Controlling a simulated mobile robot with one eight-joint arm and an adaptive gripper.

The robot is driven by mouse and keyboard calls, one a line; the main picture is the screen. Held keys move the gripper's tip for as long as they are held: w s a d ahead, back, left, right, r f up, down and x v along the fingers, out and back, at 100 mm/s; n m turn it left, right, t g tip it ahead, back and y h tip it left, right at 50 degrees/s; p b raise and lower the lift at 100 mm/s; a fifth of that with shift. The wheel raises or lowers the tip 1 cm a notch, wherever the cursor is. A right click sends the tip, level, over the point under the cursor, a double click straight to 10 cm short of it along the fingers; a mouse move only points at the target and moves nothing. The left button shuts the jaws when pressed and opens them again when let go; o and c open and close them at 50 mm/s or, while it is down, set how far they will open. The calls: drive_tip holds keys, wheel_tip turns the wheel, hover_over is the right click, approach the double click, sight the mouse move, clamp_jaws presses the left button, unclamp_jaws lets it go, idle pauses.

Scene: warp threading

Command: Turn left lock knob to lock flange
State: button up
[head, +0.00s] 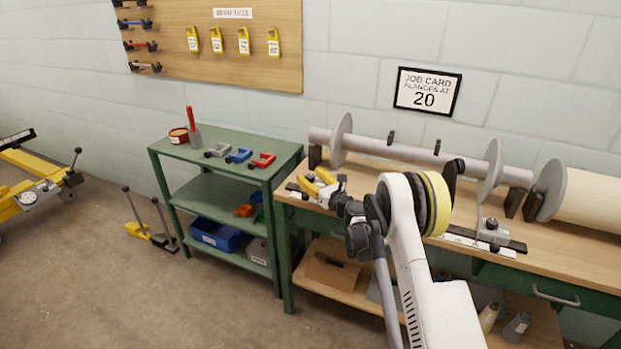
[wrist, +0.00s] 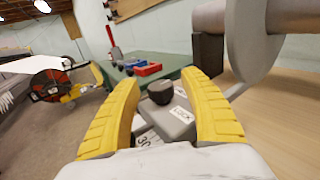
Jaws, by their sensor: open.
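The left lock knob (wrist: 161,92) is a small dark round knob on a grey block (wrist: 168,119) with a label whose text is only partly readable. My gripper (wrist: 160,85) has two yellow fingers, open, one on each side of the knob in the wrist view, with visible gaps to it. In the head view my gripper (head: 318,184) is at the left end of the bench, over the block, and partly hides it. The left flange (wrist: 247,40) is a grey disc on the beam tube (head: 395,152), to the right of my gripper. It also shows in the head view (head: 340,139).
A right flange (head: 490,172) and a right lock block (head: 492,231) are further along the bench (head: 440,172). A dark bracket (wrist: 207,53) stands close to my right finger. A green cart (head: 222,167) with coloured clamps is left of the bench. A job card (head: 427,92) reads 20.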

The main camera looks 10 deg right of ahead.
clamp_jaws()
drive_tip(key=shift+a+m+h, duration=0.1)
drive_tip(key=shift+m+h, duration=0.2)
drive_tip(key=shift+h, duration=0.2)
drive_tip(key=m+t+h, duration=0.1)
drive_tip(key=m+h, duration=0.1)
drive_tip(key=h, duration=0.2)
drive_tip(key=shift+a+m, duration=0.1)
drive_tip(key=shift+m, duration=0.2)
drive_tip(key=m+h, duration=0.2)
drive_tip(key=h, duration=0.1)
drive_tip(key=m+h, duration=0.2)
drive_tip(key=h, duration=0.1)
drive_tip(key=shift+g+h, duration=0.4)
drive_tip(key=m+g+h, duration=0.3)
drive_tip(key=m+h, duration=0.1)
drive_tip(key=h, duration=0.2)
drive_tip(key=shift+m, duration=0.4)
drive_tip(key=shift+m+g+h, duration=1.3)
drive_tip(key=shift+g+h, duration=0.1)
drive_tip(key=shift+g, duration=0.3)
drive_tip(key=shift+m+g+h, duration=0.3)
drive_tip(key=shift+g, duration=0.1)
